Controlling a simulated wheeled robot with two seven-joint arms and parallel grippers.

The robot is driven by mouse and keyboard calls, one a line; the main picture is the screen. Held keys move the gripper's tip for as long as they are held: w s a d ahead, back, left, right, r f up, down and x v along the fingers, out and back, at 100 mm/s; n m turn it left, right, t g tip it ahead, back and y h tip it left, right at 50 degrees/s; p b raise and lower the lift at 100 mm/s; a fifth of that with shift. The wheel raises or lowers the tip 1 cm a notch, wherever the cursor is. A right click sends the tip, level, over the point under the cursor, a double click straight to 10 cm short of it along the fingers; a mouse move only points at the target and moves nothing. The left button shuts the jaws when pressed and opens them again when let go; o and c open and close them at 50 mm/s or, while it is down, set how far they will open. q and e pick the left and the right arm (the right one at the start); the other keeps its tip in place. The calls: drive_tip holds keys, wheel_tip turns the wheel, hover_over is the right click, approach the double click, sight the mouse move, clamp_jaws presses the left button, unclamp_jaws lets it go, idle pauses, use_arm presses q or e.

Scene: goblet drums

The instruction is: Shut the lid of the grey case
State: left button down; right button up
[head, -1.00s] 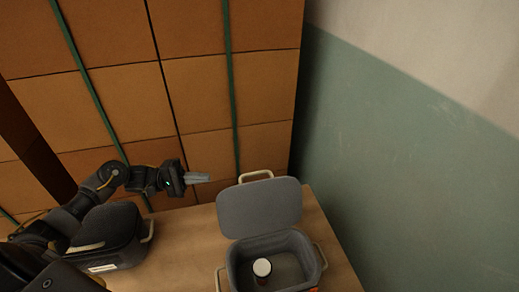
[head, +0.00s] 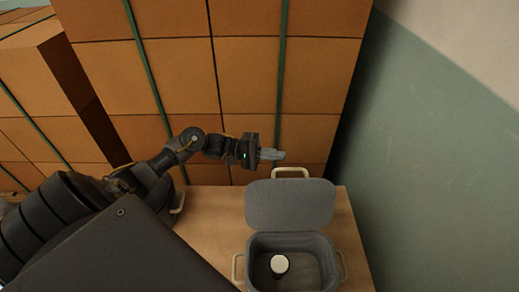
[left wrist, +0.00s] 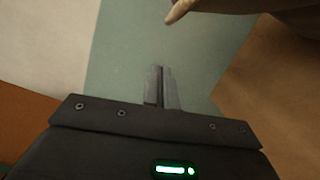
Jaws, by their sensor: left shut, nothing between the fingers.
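The grey case (head: 334,268) stands open on the table, with a cream handle on each side. Its lid (head: 290,205) is raised and leans back at the far side, with a cream handle (head: 290,169) along its top edge. My left gripper (head: 281,155) is shut and empty, pointing right, just beyond that handle in the head view; whether it touches is unclear. In the left wrist view, the shut fingers (left wrist: 166,75) show below a cream handle end (left wrist: 182,10). My right gripper is not in view.
Stacked brown boxes (head: 175,75) rise behind the table, and a green and white wall (head: 430,180) stands at the right.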

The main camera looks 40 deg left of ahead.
use_arm(q)
drive_tip(key=s+d, duration=0.1)
drive_tip(key=s+d+p, duration=0.1)
drive_tip(key=d, duration=0.1)
drive_tip(key=shift+s+d+r, duration=0.25)
drive_tip(key=shift+s+r, duration=0.1)
drive_tip(key=shift+r, duration=0.05)
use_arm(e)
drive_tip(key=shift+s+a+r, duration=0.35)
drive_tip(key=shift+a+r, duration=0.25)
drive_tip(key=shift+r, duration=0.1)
use_arm(q)
drive_tip(key=shift+r+p, duration=0.1)
drive_tip(key=shift+p, duration=0.25)
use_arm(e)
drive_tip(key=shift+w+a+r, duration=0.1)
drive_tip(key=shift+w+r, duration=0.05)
